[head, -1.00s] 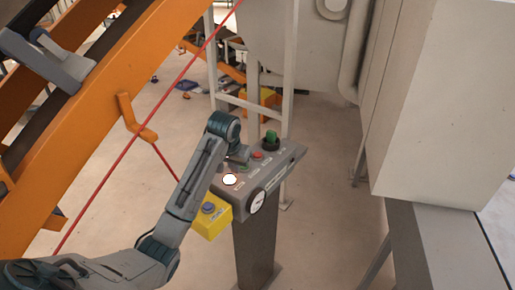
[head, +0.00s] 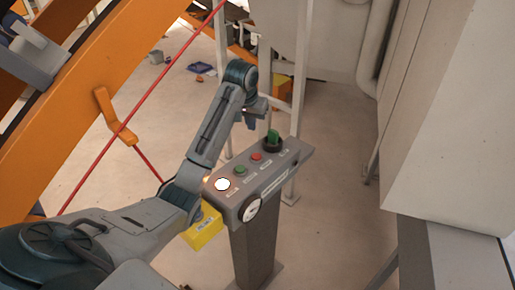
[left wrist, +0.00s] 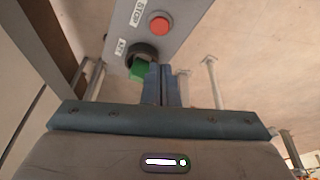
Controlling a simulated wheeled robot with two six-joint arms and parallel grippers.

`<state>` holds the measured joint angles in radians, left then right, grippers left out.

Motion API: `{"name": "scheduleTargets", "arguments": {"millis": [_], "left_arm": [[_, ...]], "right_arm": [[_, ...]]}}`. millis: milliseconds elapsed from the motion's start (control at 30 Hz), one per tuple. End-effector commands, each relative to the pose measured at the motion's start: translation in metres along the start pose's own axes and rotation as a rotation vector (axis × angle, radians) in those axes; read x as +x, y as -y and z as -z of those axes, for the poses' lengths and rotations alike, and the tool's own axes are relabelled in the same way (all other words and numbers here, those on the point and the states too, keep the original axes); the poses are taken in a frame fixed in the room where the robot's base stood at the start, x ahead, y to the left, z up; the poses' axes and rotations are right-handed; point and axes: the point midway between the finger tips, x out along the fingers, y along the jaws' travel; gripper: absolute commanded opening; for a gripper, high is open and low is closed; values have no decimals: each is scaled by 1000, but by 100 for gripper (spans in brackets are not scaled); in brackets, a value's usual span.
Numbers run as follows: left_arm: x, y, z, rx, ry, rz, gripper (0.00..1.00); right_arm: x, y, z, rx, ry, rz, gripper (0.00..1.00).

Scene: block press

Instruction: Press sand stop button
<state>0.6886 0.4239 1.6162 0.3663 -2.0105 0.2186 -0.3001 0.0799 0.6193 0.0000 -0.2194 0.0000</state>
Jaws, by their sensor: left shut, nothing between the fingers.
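The grey control panel (head: 284,166) stands on a dark post. Along its top are a lit white button (head: 222,184), a green button (head: 240,170), a red button (head: 256,156) and a green knob (head: 272,137) in a black collar. In the left wrist view, the red button (left wrist: 159,25) has a label reading STOP beside it, and the green knob (left wrist: 139,69) is just beyond my fingertips. My left gripper (head: 251,122) is shut and empty, above the panel's back edge near the red button and knob. No contact with a button is visible. My right gripper is out of view.
A yellow box (head: 203,230) hangs at the panel's near left side. An orange beam (head: 110,75) and a red line (head: 150,96) cross the left. A large pale cabinet (head: 450,130) stands at right. White frame posts (head: 302,75) rise behind the panel.

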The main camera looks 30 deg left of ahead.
Motion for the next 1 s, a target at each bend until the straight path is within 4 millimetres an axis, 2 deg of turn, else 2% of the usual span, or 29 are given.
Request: {"name": "scheduleTargets", "arguments": {"millis": [233,467,500,533,800,1000], "left_arm": [[8,0,-1,0,0,0,0],[34,0,-2,-1,0,0,0],[36,0,0,-1,6,1,0],[42,0,0,-1,6,1,0],[99,0,0,-1,5,0,0],[126,-1,-8,1,2,0,0]], "right_arm": [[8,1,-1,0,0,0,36],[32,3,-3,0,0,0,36],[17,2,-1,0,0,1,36],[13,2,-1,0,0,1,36],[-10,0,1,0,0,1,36],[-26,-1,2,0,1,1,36]]}}
